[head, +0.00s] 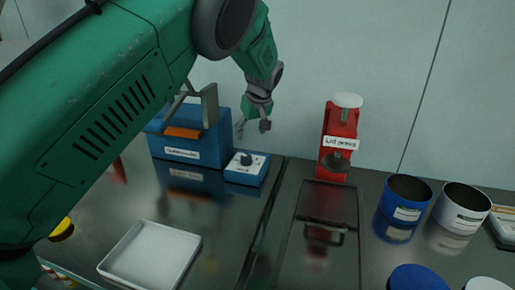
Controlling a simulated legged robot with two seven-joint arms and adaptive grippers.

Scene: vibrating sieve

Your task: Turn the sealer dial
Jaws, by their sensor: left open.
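The sealer dial (247,159) is a dark knob on the white top of a small blue box (244,177) at the back of the bench. It stands just right of a larger blue machine (196,140) with an orange part, partly hidden by my left arm. My left gripper (252,128) hangs above the dial, fingers pointing down. It is open, empty and apart from the dial. My right gripper is not in the picture.
A red lid press (338,145) stands right of the dial. A blue can (404,203) and a white can (461,209) stand at the right. A white tray (151,256) lies at front left. The bench before the dial is clear.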

